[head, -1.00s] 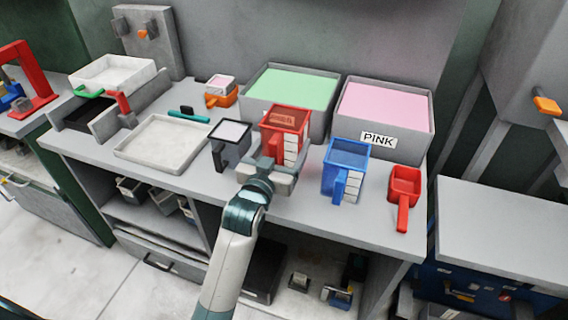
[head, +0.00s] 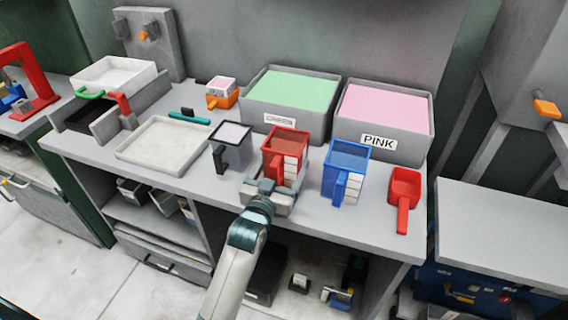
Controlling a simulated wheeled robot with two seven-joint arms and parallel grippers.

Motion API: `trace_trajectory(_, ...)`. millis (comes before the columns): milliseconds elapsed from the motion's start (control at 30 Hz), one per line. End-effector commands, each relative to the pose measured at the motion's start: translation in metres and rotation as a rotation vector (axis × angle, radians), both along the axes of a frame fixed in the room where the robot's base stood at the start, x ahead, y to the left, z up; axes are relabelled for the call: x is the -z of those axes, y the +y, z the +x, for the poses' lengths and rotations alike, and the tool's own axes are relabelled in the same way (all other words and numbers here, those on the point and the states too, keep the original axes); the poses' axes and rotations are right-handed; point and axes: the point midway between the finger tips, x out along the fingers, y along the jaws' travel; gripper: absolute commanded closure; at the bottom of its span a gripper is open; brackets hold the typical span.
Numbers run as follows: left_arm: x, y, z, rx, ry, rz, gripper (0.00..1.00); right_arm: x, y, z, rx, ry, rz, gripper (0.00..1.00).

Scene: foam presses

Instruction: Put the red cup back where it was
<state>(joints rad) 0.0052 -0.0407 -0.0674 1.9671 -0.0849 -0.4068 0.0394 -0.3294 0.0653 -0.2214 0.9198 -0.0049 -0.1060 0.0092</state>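The red cup (head: 286,143), with white label strips on its side, is upright at the counter's front, between the black cup (head: 232,133) and the blue cup (head: 347,160). It appears to be on or just above the counter top. The fingers partly hide the handle and the cup's base. My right gripper is not in view.
A green-filled bin (head: 290,93) and a pink-filled bin labelled PINK (head: 378,141) stand behind the cups. A red scoop (head: 404,187) lies at the right.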

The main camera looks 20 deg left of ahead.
Motion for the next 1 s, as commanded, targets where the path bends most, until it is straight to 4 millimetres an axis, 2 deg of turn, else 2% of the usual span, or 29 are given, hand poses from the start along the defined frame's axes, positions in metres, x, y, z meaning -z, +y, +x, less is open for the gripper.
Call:
trace_trajectory(367, 0.003, 0.0, 0.0, 0.0, -0.001, 0.0, 0.46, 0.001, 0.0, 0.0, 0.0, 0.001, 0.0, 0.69)
trace_trajectory(400, 0.003, 0.0, 0.0, 0.0, -0.001, 0.0, 0.15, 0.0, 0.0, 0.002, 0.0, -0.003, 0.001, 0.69)
trace_trajectory(467, 0.003, 0.0, 0.0, 0.0, 0.0, 0.0, 0.03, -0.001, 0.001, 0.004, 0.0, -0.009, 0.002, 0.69)
trace_trajectory(867, -0.001, 0.0, 0.0, 0.0, -0.001, 0.0, 0.03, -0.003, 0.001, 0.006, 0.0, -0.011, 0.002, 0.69)
trace_trajectory(1000, 0.002, 0.0, -0.01, 0.0, 0.001, 0.0, 0.03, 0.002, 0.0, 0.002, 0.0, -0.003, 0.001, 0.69)
